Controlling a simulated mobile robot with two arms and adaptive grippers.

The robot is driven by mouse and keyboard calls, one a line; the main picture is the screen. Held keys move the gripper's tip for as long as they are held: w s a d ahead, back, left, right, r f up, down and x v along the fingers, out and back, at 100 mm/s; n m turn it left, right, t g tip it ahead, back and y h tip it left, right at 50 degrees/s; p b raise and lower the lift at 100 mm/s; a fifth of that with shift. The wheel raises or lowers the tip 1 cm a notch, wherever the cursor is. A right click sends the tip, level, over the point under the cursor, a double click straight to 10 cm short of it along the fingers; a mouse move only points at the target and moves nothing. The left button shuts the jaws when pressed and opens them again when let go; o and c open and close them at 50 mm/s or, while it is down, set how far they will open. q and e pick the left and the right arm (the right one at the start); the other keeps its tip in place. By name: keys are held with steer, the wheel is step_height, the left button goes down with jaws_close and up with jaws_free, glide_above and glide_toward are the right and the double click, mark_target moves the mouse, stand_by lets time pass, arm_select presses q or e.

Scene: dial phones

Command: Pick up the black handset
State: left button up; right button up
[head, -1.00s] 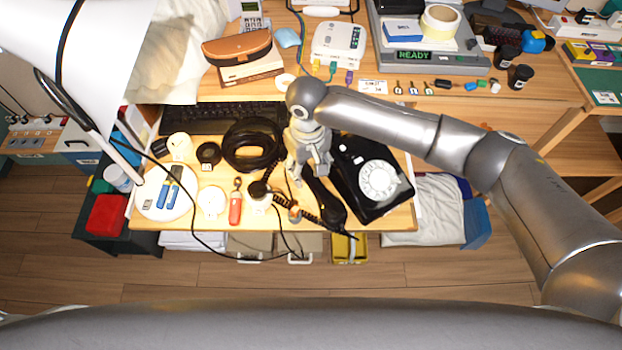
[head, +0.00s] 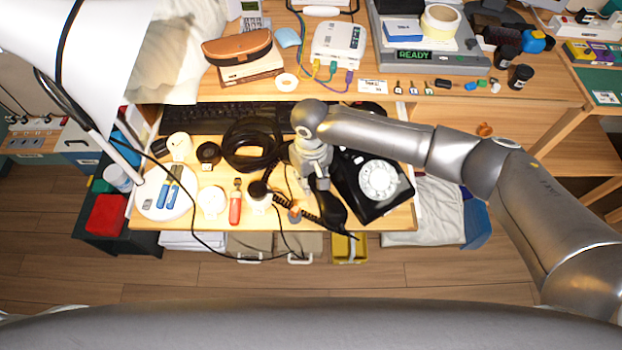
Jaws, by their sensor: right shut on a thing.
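The black handset (head: 331,211) lies on the pull-out desk shelf, just left of the black dial phone (head: 368,186) with its white dial. Its coiled cord runs off to the left. My right gripper (head: 317,184) comes down over the handset from above and is shut on it; the wrist hides the handset's upper part and most of the fingers. The handset's lower end shows below the gripper, close to the shelf; whether it touches the shelf cannot be told. My left gripper is not in view.
A coil of black cable (head: 252,146) lies left of the gripper, in front of a black keyboard (head: 195,121). A red item (head: 235,208) and a white round plate (head: 166,198) are further left. A white router (head: 340,40) stands on the desk behind. The shelf's front edge is near.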

jaws_close()
steer(key=shift+r, duration=0.1)
